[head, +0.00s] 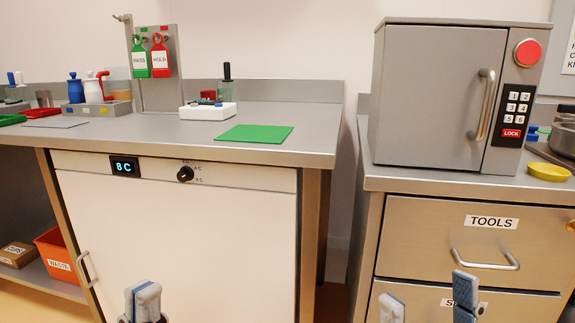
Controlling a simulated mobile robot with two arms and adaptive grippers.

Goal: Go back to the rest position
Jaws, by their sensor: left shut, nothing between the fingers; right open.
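My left gripper (143,302) shows at the bottom left of the head view, in front of the white fridge door (190,240). Its fingers are together and hold nothing. My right gripper (428,303) shows at the bottom right, in front of the drawers under the grey safe. Its two fingers stand wide apart with nothing between them. Only the finger ends of both grippers are in view. The arms and the rest of the hands are out of the picture.
A green mat (255,133) lies bare on the left counter (310,150). Green and red tags (160,58) hang on a stand. A closed grey safe (430,100) with keypad stands on the right counter. The TOOLS drawer (420,235) is shut. A gap separates the counters.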

